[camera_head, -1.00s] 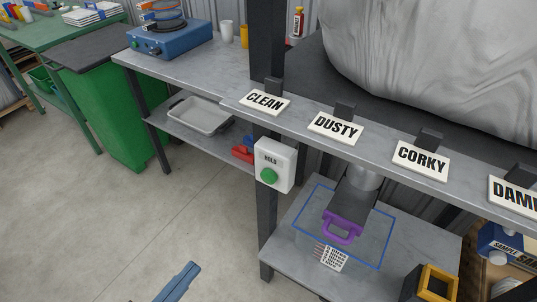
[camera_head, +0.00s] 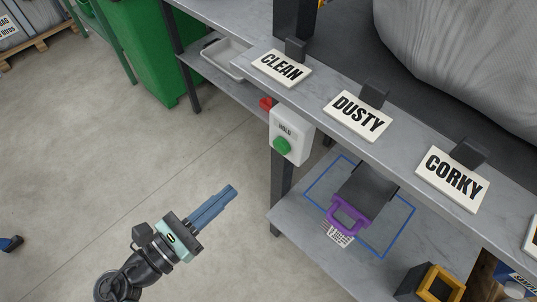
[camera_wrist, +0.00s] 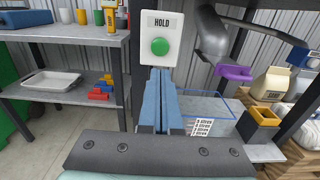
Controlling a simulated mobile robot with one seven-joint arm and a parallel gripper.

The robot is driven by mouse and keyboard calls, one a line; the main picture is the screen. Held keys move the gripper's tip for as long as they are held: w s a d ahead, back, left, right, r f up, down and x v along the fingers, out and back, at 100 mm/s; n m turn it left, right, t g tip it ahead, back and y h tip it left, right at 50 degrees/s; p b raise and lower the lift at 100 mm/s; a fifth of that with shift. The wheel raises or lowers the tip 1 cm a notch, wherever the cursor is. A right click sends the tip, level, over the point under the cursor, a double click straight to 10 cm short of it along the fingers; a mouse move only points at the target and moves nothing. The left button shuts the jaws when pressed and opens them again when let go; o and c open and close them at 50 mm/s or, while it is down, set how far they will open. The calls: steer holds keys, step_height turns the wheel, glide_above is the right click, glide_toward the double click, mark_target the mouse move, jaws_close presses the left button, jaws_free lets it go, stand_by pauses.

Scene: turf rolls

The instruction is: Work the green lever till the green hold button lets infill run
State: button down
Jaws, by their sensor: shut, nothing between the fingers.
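The green hold button (camera_head: 282,145) sits on a white box marked HOLD (camera_head: 291,130), fixed to the bench's dark post. It also shows straight ahead in the wrist view (camera_wrist: 159,46). I see no green lever; a purple handle (camera_head: 347,216) is at the front of a dark chute under the bench, and it shows at the right in the wrist view (camera_wrist: 235,73). My gripper (camera_head: 231,191) is shut and empty, in free air left of and below the button box. In the wrist view its fingertips (camera_wrist: 160,73) overlap the box's lower edge; contact cannot be told.
Signs CLEAN (camera_head: 282,68), DUSTY (camera_head: 358,116) and CORKY (camera_head: 452,178) line the bench edge. A blue outlined square (camera_head: 400,231) marks the lower shelf, with a white printed card (camera_head: 340,235) by the handle. A yellow-framed dark box (camera_head: 440,284) stands right.

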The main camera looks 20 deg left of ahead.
mark_target(279, 149)
steer(key=x, duration=1.2)
steer(key=shift+w, duration=0.1)
